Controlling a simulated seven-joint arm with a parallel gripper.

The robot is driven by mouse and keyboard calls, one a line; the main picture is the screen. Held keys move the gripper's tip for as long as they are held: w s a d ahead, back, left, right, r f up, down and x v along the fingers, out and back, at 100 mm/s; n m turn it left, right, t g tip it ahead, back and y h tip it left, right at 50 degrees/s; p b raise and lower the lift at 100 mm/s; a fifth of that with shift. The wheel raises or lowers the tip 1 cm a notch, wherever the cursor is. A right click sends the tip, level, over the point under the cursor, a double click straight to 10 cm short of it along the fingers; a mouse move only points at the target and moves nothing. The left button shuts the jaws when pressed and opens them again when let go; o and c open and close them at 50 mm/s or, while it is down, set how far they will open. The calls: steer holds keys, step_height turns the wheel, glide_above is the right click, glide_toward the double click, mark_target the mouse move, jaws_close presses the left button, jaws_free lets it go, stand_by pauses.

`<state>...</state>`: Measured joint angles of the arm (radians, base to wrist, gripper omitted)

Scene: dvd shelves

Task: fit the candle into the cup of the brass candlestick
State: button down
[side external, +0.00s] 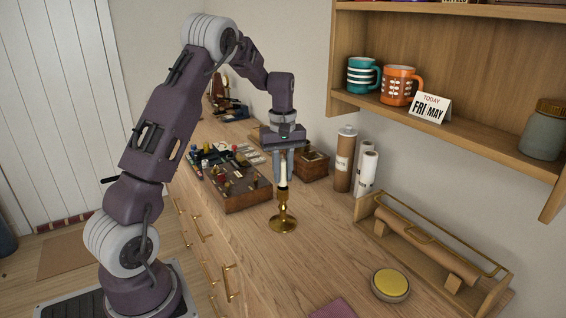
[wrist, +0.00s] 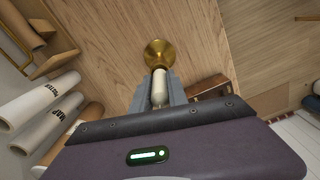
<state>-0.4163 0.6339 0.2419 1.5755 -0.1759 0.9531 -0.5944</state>
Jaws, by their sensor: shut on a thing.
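The brass candlestick (side external: 283,222) stands upright on the wooden counter, its cup uppermost. My gripper (side external: 283,180) points down above it, shut on the white candle (side external: 283,171). The candle is roughly upright, with its lower end at the cup's mouth; I cannot tell whether it is inside the cup or just above it. In the wrist view, the candle (wrist: 160,88) shows between my gripper's fingers (wrist: 159,82), and the candlestick's round brass base (wrist: 159,52) shows beyond it. The cup is largely hidden there by the candle and fingers.
A wooden box of small items (side external: 235,188) lies left of the candlestick, and a small wooden box (side external: 313,165) stands behind it. Tubes (side external: 345,160), a wooden rack (side external: 425,250) and a yellow-topped round tin (side external: 390,284) stand to the right. A shelf (side external: 400,112) overhangs the back right.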

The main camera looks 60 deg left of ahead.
mark_target(283, 160)
steer(key=shift+f, duration=0.2)
steer(key=c, duration=1.2)
jaws_free()
step_height(283, 160, up, 7)
steer(key=shift+r, duration=0.1)
steer(key=shift+d, duration=0.1)
